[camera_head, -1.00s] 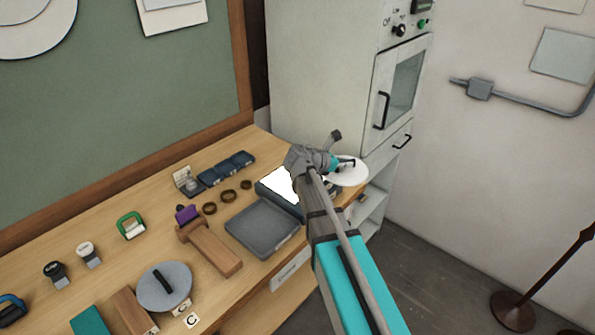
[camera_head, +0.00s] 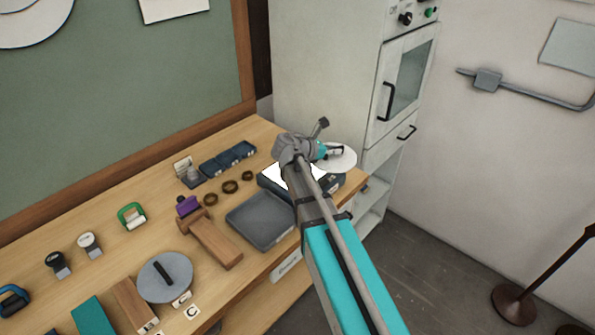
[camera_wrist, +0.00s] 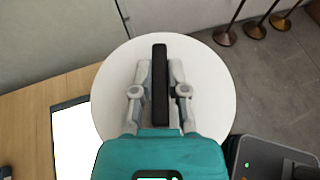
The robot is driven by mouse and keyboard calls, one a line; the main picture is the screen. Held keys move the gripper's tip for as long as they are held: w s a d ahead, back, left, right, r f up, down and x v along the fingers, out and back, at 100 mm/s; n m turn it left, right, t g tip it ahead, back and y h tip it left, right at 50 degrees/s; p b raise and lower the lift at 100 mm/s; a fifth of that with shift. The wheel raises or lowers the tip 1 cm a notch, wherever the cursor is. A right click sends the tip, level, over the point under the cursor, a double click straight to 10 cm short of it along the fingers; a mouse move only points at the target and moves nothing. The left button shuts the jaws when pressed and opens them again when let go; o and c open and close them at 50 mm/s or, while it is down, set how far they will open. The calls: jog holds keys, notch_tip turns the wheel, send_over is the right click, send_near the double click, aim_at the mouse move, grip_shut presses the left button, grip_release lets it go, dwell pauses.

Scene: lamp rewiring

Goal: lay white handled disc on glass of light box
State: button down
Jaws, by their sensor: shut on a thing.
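The white handled disc (camera_head: 345,158) is round with a black bar handle. In the wrist view the disc (camera_wrist: 215,88) fills the middle, and my gripper (camera_wrist: 160,88) is shut on its black handle (camera_wrist: 160,60). In the head view my gripper (camera_head: 331,152) holds the disc at the right end of the bench, just behind and right of the light box. The light box (camera_head: 268,185) has a bright white glass (camera_head: 280,177), partly hidden by my arm. In the wrist view the lit glass (camera_wrist: 72,145) shows left of and below the disc.
A grey tray (camera_head: 262,220) sits left of the light box. Brown rings (camera_head: 229,187), blue boxes (camera_head: 228,160) and a grey handled disc (camera_head: 165,277) also lie on the bench. A tall oven cabinet (camera_head: 330,80) stands behind. A dark device (camera_wrist: 275,155) shows lower right in the wrist view.

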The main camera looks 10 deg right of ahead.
jog(key=s+a+r+n+t+y+p, duration=0.1)
jog(key=s+a, duration=0.4)
jog(key=a, duration=0.5)
jog(key=r+n+t, duration=0.1)
jog(key=n+t, duration=0.1)
jog(key=shift+s+a+t+y+p, duration=0.15)
jog(key=shift+a+t+y+p, duration=0.15)
jog(key=shift+a+y+p, duration=0.1)
jog(key=shift+f, duration=0.1)
jog(key=w+f+b, duration=0.3)
jog(key=w, duration=0.1)
jog(key=w+f+b, duration=0.3)
jog(key=w, duration=0.2)
jog(key=w+f+b, duration=0.3)
jog(key=w, duration=0.1)
jog(key=shift+w+d, duration=0.15)
jog(key=shift+d, duration=0.1)
jog(key=shift+r, duration=0.1)
jog(key=shift+w+f+b, duration=0.5)
jog(key=shift+f+b, duration=0.3)
jog(key=shift+s+f+b, duration=0.1)
jog(key=shift+f+b, duration=1.15)
jog(key=shift+b, duration=0.05)
